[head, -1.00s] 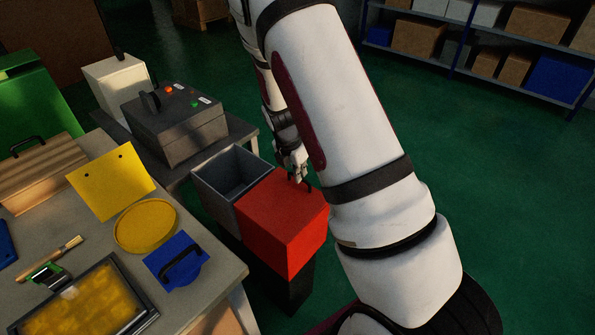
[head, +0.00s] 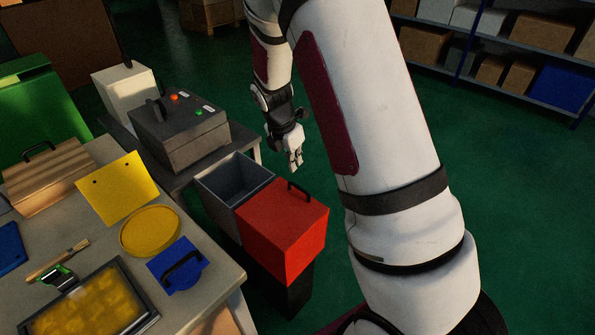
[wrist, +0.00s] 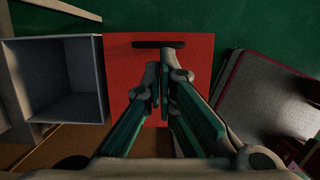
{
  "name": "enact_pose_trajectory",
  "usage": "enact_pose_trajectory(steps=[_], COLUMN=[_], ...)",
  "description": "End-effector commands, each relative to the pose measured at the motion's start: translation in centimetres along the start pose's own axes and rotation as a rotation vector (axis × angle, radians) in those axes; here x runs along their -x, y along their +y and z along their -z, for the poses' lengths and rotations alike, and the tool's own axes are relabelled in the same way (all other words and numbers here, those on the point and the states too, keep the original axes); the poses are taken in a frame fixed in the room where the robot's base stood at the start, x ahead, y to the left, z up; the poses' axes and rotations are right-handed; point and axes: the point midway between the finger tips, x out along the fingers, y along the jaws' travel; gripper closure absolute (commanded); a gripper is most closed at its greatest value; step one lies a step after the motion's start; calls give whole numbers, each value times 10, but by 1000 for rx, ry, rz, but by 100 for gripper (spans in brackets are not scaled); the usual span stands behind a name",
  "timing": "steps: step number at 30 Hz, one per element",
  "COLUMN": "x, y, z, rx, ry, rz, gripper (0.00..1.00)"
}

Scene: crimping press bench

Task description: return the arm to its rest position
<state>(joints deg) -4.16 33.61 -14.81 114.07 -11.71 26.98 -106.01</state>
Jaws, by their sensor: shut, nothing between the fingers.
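My gripper (head: 295,160) hangs from my arm in the head view, pointing down, above and behind the red box (head: 283,232). Its fingers are shut and empty, and they are apart from the box's black handle (head: 299,191). In the wrist view the closed fingers (wrist: 160,85) show over the red box (wrist: 120,75), with the handle (wrist: 158,44) lying just past the fingertips in the picture.
An open grey bin (head: 232,183) stands left of the red box. A dark control box (head: 180,138) with buttons sits on a side bench. The workbench (head: 215,270) at left holds several items. Green floor right of my arm is clear up to the shelves (head: 500,60).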

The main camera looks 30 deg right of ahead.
Motion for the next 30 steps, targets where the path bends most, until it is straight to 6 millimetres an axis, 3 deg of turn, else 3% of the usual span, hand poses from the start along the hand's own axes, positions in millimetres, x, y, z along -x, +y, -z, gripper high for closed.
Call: enact_pose_trajectory(steps=[6,17,20,23,30], x=[30,45,69,106,198], y=[0,-2,-9,-22,-72], z=[-2,-2,0,5,27], rx=[0,-28,-117,-272,-700], ry=[0,3,14,37,118], rz=[-2,-6,-24,-51,-103], gripper=[100,100,100,100,100])
